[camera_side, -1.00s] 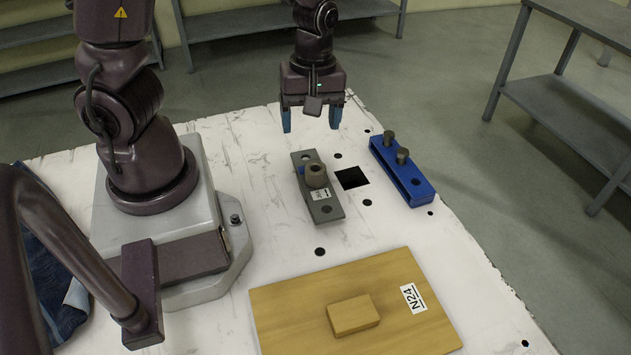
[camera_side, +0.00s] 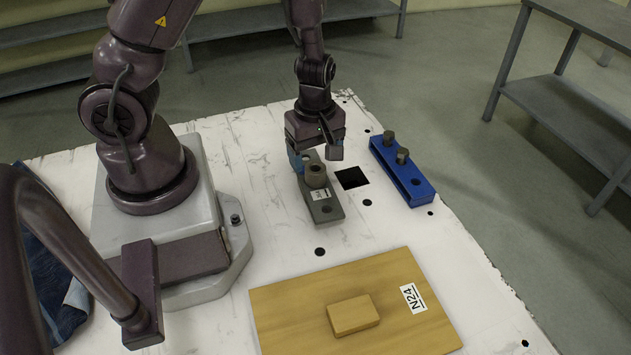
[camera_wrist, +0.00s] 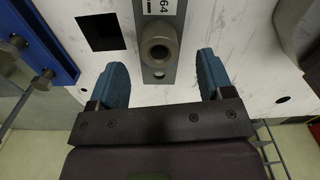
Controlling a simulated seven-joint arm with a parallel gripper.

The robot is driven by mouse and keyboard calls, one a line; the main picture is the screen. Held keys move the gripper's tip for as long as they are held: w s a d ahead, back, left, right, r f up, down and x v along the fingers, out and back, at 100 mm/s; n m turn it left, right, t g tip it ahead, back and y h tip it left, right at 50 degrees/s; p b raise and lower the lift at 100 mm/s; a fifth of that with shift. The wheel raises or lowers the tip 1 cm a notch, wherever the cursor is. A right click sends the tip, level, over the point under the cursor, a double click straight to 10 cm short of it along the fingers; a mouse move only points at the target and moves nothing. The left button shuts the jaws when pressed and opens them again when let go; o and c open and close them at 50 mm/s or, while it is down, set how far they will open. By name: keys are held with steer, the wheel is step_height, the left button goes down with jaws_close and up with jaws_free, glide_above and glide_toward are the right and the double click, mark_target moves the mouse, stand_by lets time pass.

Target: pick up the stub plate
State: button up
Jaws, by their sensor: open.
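The stub plate (camera_side: 326,210) is a grey flat bar lying on the white table, with a short brown cylindrical stub (camera_side: 316,176), a white label and a hole at its near end. It also shows in the wrist view (camera_wrist: 172,74), at the top centre, with a hole in its end. My gripper (camera_side: 316,157) is open, low over the far end of the plate. In the wrist view its two blue fingers (camera_wrist: 162,78) stand apart to either side of the plate's end, with nothing held. In the side view the gripper hides the plate's far end.
A blue bracket (camera_side: 404,175) with two brown pegs stands right of the plate. A square black opening (camera_side: 351,178) lies between them. A wooden board (camera_side: 290,310) with a small wooden block (camera_side: 353,314) lies nearer the camera. Blue cloth (camera_side: 42,275) lies at left.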

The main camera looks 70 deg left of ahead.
mark_target(315, 168)
step_height(315, 168, down, 4)
steer(key=shift+a+f, duration=0.1)
steer(key=c, duration=1.4)
